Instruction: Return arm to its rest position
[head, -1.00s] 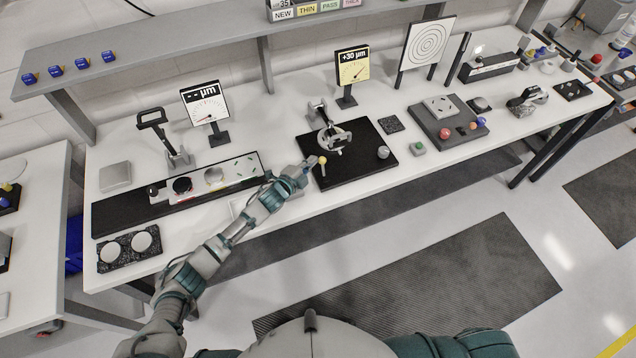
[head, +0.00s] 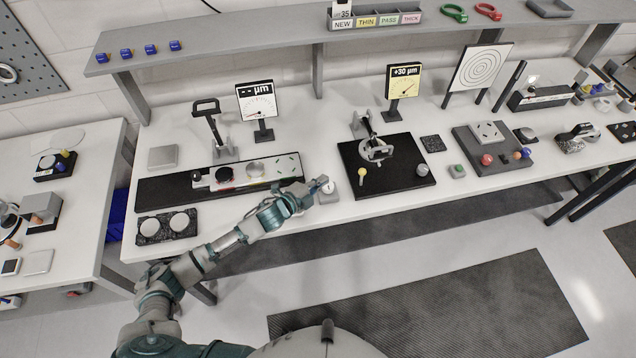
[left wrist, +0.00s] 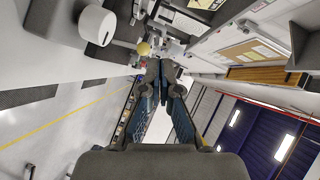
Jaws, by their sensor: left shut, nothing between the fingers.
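My left arm reaches from the lower left in the head view. Its gripper (head: 322,186) is over the front part of the white bench (head: 300,222), beside the left edge of the black base plate (head: 405,186). The gripper is shut and empty. In the left wrist view the fingers (left wrist: 160,68) are close together, pointing along the bench. A small yellow-topped pin (head: 362,174) stands on the black plate just right of the gripper. My right gripper is not in view.
The mirror mount (head: 375,149) stands on the black plate. The long black rail fixture (head: 160,190) and a pad with two white discs (head: 166,226) lie left of the gripper. A shelf (head: 250,58) runs above the bench. The floor in front is clear, with a dark mat (head: 430,300).

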